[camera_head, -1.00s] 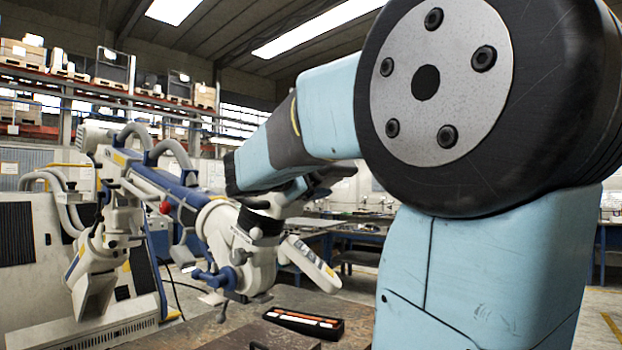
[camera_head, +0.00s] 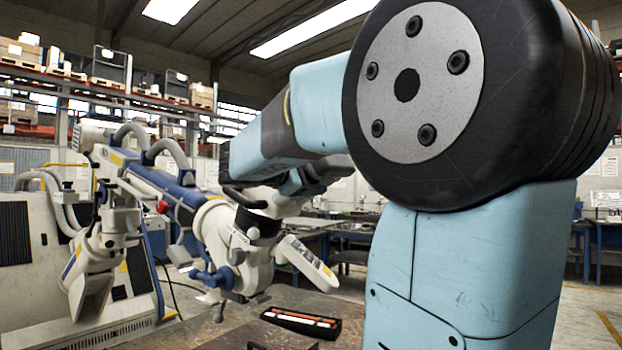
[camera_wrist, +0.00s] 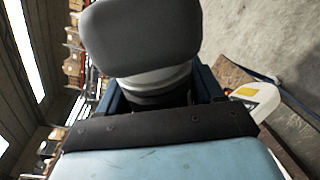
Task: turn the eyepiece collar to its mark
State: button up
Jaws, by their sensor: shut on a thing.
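The microscope head (camera_head: 240,245), white with blue parts, hangs from its jointed arm at left centre in the head view. My gripper (camera_wrist: 158,92) has dark blue fingers on both sides of the dark eyepiece collar (camera_wrist: 155,100) in the wrist view and is shut on it. The grey eyepiece (camera_wrist: 140,38) rises beyond the collar and fills the upper middle there. In the head view my arm reaches in from the right and largely hides the grip. I cannot make out the mark on the collar in either view.
An open black case (camera_head: 302,322) with orange and white items lies on the worn bench (camera_head: 232,332) below the head. A white-and-yellow part (camera_head: 307,262) juts right from the microscope. The microscope stand (camera_head: 45,240) fills the left side.

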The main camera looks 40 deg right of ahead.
jog(key=shift+f, duration=0.15)
jog(key=o, duration=0.9)
jog(key=shift+o, duration=0.2)
jog(key=v, duration=1.4)
jog(key=shift+w+d, duration=0.1)
jog(key=shift+w, duration=0.05)
